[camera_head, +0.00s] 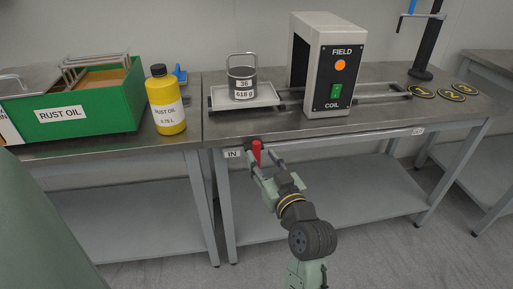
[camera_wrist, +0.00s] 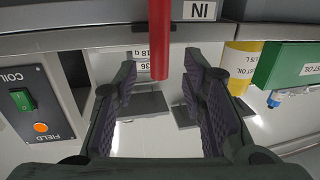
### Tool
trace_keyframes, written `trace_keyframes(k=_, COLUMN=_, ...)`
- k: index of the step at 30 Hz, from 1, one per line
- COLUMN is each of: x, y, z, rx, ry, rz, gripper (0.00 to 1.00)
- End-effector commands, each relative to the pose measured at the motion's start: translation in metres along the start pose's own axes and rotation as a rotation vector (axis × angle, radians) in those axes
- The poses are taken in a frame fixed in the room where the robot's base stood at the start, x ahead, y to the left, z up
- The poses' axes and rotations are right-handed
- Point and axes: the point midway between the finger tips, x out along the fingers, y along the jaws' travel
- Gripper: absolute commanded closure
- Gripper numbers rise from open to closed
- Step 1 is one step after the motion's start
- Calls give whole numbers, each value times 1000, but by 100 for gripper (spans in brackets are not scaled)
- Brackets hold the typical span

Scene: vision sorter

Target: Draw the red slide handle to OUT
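The red slide handle (camera_head: 257,152) is at the left end of the slide rail (camera_head: 330,140) on the bench's front edge, beside the IN label (camera_head: 232,154). The OUT label (camera_head: 417,131) is at the rail's right end. In the wrist view the red handle (camera_wrist: 159,40) shows between the two fingers, with a gap on each side; the IN label (camera_wrist: 200,10) is upside down. My gripper (camera_head: 265,166) is open and empty at the handle; it also shows in the wrist view (camera_wrist: 160,72). I cannot tell how deep the handle sits between the fingers.
On the bench, a tray (camera_head: 262,97) bears a metal can (camera_head: 242,80) marked 36 and 618 g, left of the FIELD COIL housing (camera_head: 330,65). A yellow bottle (camera_head: 165,100) and green RUST OIL bin (camera_head: 90,120) stand on the left bench. The front along the rail looks clear.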

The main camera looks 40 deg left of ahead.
Motion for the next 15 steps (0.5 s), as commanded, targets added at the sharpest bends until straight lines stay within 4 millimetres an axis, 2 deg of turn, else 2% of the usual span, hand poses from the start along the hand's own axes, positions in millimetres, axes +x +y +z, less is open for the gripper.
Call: trace_keyframes(k=15, x=43, y=0, z=0, rx=0, ry=0, rz=0, gripper=62)
